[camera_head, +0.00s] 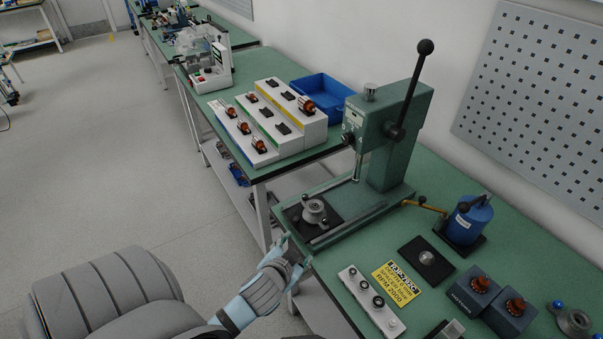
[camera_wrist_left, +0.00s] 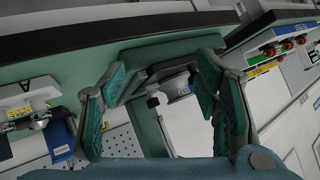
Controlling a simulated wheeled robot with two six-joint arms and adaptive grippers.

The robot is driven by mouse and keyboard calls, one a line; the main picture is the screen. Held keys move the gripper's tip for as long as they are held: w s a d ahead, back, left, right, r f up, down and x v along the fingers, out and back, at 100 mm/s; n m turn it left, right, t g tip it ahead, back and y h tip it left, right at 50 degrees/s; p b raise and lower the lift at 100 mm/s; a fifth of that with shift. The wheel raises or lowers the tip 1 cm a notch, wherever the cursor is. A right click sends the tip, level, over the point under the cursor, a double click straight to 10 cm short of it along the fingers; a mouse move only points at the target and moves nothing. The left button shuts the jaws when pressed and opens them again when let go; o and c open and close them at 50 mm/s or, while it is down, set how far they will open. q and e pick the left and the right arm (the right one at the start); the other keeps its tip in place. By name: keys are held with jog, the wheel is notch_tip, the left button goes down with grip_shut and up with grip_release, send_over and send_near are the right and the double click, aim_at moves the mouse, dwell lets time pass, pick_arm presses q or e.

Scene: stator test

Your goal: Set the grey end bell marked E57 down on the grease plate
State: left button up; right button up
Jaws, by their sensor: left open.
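A grey flanged round part (camera_head: 315,211) sits on a dark plate (camera_head: 295,219) on the press base; it may be the end bell. A silver domed part (camera_head: 427,257) is on a separate black plate (camera_head: 412,249) further right. Another grey round part (camera_head: 575,321) with blue knobs is at the lower right. I cannot read E57 on any of them, nor tell which plate is the grease plate. My left gripper (camera_head: 296,250) is open and empty at the bench's left edge, just in front of the press base; its spread fingers show in the left wrist view (camera_wrist_left: 160,85). My right gripper is not in view.
A green lever press (camera_head: 395,140) stands behind the plate. A blue can (camera_head: 470,215) with a brass spout, a yellow label (camera_head: 397,281), a white ring holder (camera_head: 370,300) and dark knob boxes (camera_head: 473,290) crowd the right. A stepped rack (camera_head: 285,125) and blue bin (camera_head: 322,93) stand beyond.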

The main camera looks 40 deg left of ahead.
pick_arm(q)
jog(key=w+d+r+m+t+h, duration=0.1)
jog(key=w+r+m+t, duration=0.2)
jog(key=w+r+t, duration=0.45)
jog(key=w+d+r+m+t+h, duration=0.15)
jog(key=w+r, duration=0.25)
jog(key=r, duration=0.7)
jog(key=w+d+r+m+t+h, duration=0.2)
jog(key=d+r+m+h, duration=0.2)
jog(key=r+m+h, duration=0.25)
jog(key=m+g+y+b, duration=0.5)
jog(key=m+g, duration=0.5)
jog(key=g, duration=0.7)
send_over(312, 210)
jog(key=b, duration=0.1)
jog(key=shift+h, duration=0.7)
jog(key=f, duration=1.1)
jog(key=s+f, duration=0.1)
jog(key=f, duration=0.5)
jog(key=shift+a+f, duration=0.3)
jog(key=shift+a, duration=0.1)
jog(key=shift+w+r, duration=0.1)
jog(key=shift+w, duration=0.1)
jog(key=shift+s, duration=0.1)
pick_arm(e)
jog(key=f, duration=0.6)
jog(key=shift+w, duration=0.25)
